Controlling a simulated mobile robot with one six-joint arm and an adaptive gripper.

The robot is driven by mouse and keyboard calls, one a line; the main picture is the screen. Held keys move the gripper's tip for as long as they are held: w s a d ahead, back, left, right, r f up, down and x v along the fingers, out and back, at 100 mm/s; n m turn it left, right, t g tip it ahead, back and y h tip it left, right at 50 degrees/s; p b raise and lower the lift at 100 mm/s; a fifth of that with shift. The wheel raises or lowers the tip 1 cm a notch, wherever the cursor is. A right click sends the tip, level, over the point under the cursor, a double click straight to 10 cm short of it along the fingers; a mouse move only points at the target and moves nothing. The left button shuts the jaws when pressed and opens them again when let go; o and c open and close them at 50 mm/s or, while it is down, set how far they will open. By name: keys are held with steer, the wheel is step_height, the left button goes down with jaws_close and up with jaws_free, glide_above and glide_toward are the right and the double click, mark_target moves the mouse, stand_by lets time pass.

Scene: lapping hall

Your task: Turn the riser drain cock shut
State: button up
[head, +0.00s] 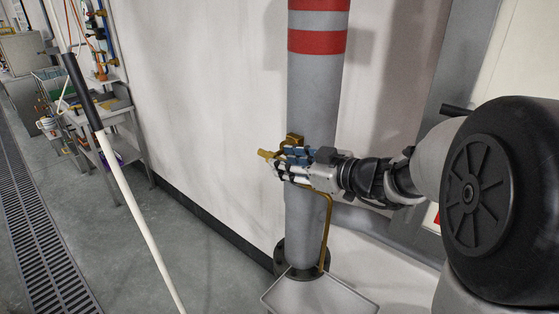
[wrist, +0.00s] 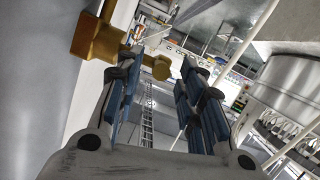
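The riser is a grey upright pipe (head: 314,105) with red and white bands in the head view. Its brass drain cock (head: 293,139) sits low on the pipe, and a brass piece (head: 265,154) sticks out to the left. In the wrist view the brass cock body (wrist: 97,40) is at upper left, and an arm from it ends in a rounded brass end (wrist: 160,67). My gripper (head: 279,166) is at the cock, its blue-padded fingers spread. In the wrist view the brass end appears between my fingertips (wrist: 162,76), with a gap on the right; contact cannot be told.
A pale tray (head: 318,298) lies at the foot. The wall is close behind. A white pole (head: 135,205) slants at left, before a bench (head: 120,112). Floor between is clear.

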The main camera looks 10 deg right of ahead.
steer(key=v, duration=0.8)
steer(key=shift+s, duration=0.25)
steer(key=shift+d+r, duration=0.1)
steer(key=shift+d, duration=0.05)
